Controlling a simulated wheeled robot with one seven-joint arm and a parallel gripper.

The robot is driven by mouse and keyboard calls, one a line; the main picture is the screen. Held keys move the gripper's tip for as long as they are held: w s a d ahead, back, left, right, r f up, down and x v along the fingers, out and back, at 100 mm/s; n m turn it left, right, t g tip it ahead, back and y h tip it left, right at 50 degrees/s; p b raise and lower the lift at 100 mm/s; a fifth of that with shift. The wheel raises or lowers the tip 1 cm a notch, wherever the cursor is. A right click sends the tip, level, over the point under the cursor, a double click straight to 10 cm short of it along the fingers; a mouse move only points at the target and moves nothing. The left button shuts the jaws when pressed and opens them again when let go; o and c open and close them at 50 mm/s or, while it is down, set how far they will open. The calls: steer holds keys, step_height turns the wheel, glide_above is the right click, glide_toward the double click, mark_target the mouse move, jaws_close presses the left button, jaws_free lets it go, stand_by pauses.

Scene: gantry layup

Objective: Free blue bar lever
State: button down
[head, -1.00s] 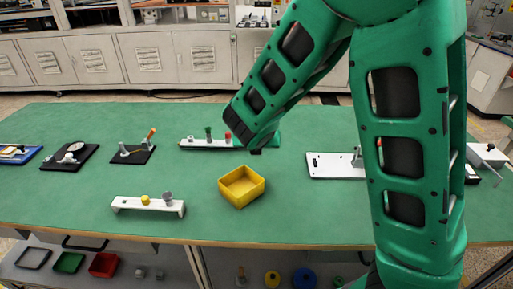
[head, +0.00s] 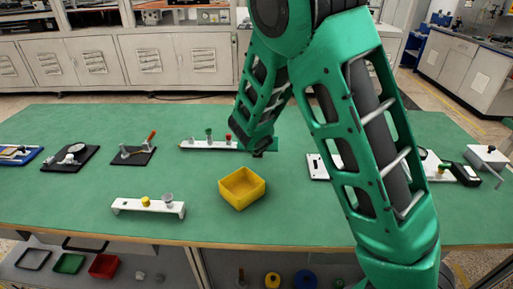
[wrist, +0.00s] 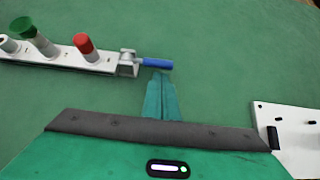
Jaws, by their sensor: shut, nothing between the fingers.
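The blue lever (wrist: 155,63) shows in the wrist view. It points right from a small metal bracket (wrist: 127,63) at the right end of a white bar (wrist: 70,56). My gripper (wrist: 160,78) is shut and empty, its green fingertips just below the lever's free end in the picture; I cannot tell whether they touch it. In the head view the white bar (head: 190,145) lies toward the back of the table, and my arm hides its right end and the lever.
The bar carries a green knob (wrist: 22,26) and a red knob (wrist: 84,43). A yellow open box (head: 241,188) stands in front of it. A white plate (wrist: 290,130) lies to the right. A white bar with a yellow knob (head: 147,205) is at the front left.

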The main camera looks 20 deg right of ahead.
steer(key=shift+w+d+f, duration=0.15)
steer(key=shift+w+f, duration=0.2)
steer(key=shift+w, duration=0.05)
steer(key=shift+a, duration=0.3)
steer(key=shift+d, duration=0.25)
steer(key=shift+r, duration=0.1)
